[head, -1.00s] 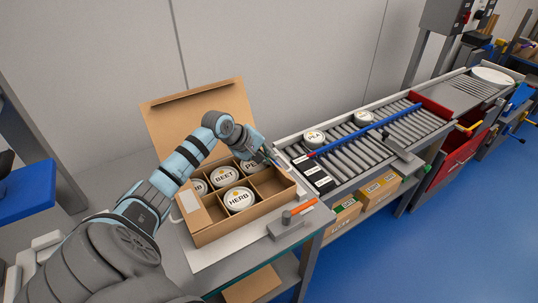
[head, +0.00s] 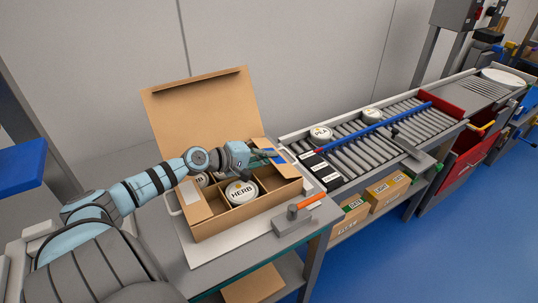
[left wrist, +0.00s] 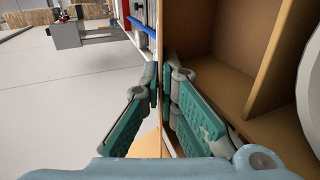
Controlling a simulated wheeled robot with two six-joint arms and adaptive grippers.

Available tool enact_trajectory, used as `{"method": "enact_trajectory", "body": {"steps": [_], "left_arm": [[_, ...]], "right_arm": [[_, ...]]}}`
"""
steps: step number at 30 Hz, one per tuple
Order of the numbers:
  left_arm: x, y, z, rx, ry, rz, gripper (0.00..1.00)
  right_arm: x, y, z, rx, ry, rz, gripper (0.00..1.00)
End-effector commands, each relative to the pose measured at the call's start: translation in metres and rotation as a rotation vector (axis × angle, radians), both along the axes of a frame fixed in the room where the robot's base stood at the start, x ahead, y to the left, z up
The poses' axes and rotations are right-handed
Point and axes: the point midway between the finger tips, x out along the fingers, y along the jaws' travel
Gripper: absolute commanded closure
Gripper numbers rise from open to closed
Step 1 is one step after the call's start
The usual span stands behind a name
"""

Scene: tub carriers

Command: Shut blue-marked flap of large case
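The large cardboard case (head: 239,220) stands open on the bench, its tall back lid (head: 205,108) raised. A HERB tub (head: 241,191) sits in a front compartment; other tubs behind are partly hidden by my arm. A blue mark (head: 277,158) shows at the case's right end, beside my left gripper (head: 272,153); the flap there is mostly hidden. My right gripper is out of view.
A grey clamp with an orange handle (head: 306,202) stands at the case's front right. The roller conveyor (head: 375,145) carries two white tubs and has a blue rail (head: 378,130). Labelled boxes (head: 388,190) sit below it.

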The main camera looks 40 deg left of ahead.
Motion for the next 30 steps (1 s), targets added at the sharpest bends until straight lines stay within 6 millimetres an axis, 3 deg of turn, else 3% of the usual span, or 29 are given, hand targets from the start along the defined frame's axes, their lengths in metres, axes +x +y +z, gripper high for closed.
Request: {"method": "enact_trajectory", "body": {"steps": [10,15,30], "left_arm": [[0.0000,-0.0005,0.0009,-0.001,-0.004,-0.002,1.00],[-0.0001,-0.0004,0.0009,-0.001,-0.003,-0.001,0.78],[-0.0003,0.0000,0.0017,0.000,0.000,-0.001,0.78]], "right_arm": [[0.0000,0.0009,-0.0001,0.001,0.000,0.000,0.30],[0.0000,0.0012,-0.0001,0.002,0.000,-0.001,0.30],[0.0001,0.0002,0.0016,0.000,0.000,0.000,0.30]]}}
